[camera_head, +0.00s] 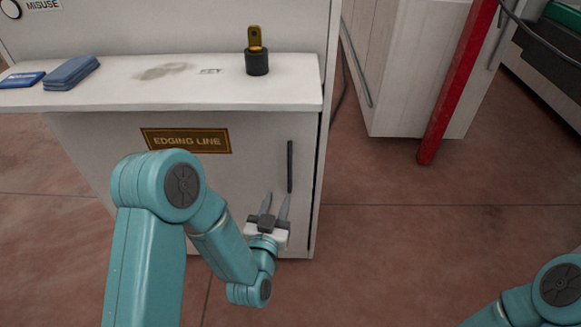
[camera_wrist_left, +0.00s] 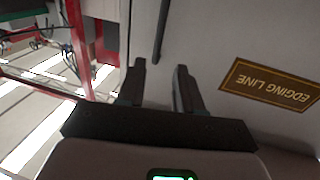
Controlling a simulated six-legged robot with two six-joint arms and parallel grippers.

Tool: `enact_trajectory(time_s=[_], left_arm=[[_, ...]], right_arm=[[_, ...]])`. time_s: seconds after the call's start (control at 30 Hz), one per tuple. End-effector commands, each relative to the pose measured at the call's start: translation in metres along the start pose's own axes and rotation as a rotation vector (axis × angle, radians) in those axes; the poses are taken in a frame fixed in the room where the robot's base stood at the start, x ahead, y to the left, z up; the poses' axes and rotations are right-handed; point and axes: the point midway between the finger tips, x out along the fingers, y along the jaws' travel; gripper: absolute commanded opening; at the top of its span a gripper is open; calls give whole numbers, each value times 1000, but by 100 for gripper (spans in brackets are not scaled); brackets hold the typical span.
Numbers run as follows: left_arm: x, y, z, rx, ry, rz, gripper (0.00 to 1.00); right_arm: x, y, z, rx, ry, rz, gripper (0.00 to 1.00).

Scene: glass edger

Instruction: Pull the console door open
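The console door (camera_head: 225,180) is the pale front panel under the console shelf, with a brown "EDGING LINE" plate (camera_head: 186,140). It looks shut. A thin dark vertical handle (camera_head: 290,166) is near its right edge; the handle also shows in the left wrist view (camera_wrist_left: 161,32). My left gripper (camera_head: 276,204) is open and empty, just below and left of the handle in the head view. In the left wrist view its two fingers (camera_wrist_left: 158,82) are apart, with the handle beyond their tips. My right gripper is out of view; only part of that arm shows at lower right.
The console shelf (camera_head: 200,97) juts out above the door. It carries blue pads (camera_head: 71,73) and a black-based brass key-like piece (camera_head: 256,58). A red post (camera_head: 455,85) and a white cabinet (camera_head: 405,70) stand to the right. The floor between is clear.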

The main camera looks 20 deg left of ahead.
Motion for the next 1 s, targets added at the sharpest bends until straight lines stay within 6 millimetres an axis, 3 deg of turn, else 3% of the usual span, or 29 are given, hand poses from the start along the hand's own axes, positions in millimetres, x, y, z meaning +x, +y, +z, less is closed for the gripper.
enact_trajectory(time_s=[0.3, 0.5, 0.7, 0.97, 1.0], left_arm=[[79, 2, 0, 0, 4, 0, 35], [116, 4, 0, 0, 2, 1, 35], [131, 4, 0, 0, 0, 2, 35], [133, 4, 0, 0, -1, 2, 35], [133, 4, 0, 0, -1, 2, 29]], right_arm=[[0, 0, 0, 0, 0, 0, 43], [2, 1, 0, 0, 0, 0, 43], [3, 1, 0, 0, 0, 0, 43], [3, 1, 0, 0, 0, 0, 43], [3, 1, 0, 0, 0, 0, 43]])
